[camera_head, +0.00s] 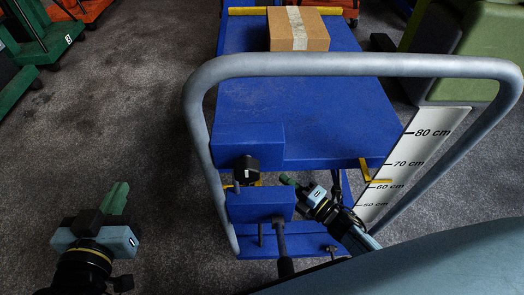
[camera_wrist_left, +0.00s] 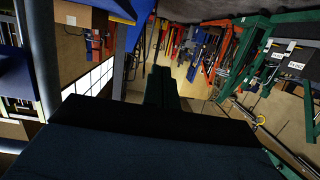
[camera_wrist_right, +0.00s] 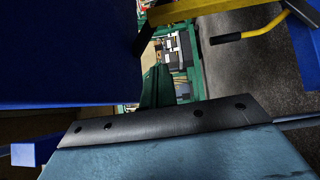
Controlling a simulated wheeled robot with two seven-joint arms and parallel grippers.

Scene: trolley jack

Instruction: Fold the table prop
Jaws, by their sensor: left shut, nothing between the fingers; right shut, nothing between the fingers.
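The blue lift table (camera_head: 310,115) stands in the middle of the head view, with its top raised on a frame that is mostly hidden. A yellow bent bar (camera_head: 374,174), which looks like the prop, sits under the front right edge of the top. In the right wrist view a yellow bar with a black grip (camera_wrist_right: 226,38) shows at the upper right. My right gripper (camera_head: 291,182) is shut and empty, below the table top and left of the yellow bar, apart from it. My left gripper (camera_head: 117,198) is shut and empty, over the floor left of the table.
A grey push handle (camera_head: 350,64) arches across the table's near side. A cardboard box (camera_head: 297,32) rests on the top. A height scale (camera_head: 412,150) stands at the right. A black pedal lever (camera_head: 281,245) is low in front. Floor (camera_head: 140,110) is clear at left.

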